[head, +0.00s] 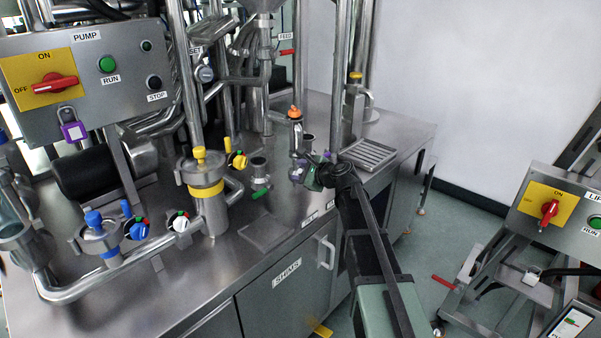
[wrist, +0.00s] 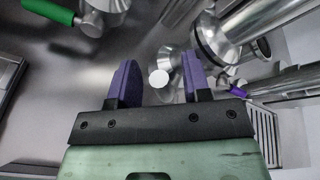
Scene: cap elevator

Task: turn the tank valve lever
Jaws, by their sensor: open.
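My gripper (head: 303,172) is open, low over the steel worktop near the orange-topped fitting. In the wrist view its two purple fingers (wrist: 157,78) stand apart, with a steel fitting with a round pale end (wrist: 159,78) showing between and beyond them. I cannot tell if they touch it. No lever is labelled as the tank valve. A green-handled lever (head: 261,193) lies left of my gripper, below a small steel cup; its green handle (wrist: 48,11) is at the upper left in the wrist view. A purple handle (wrist: 239,89) shows right of the fingers. A red lever (head: 287,52) is beside the FEED label.
Steel pipes and an orange-capped fitting (head: 295,113) crowd the area behind my gripper. A slotted drain tray (head: 363,153) is to the right. The worktop (head: 225,260) is bare toward the front. The PUMP panel (head: 85,75) stands at the left.

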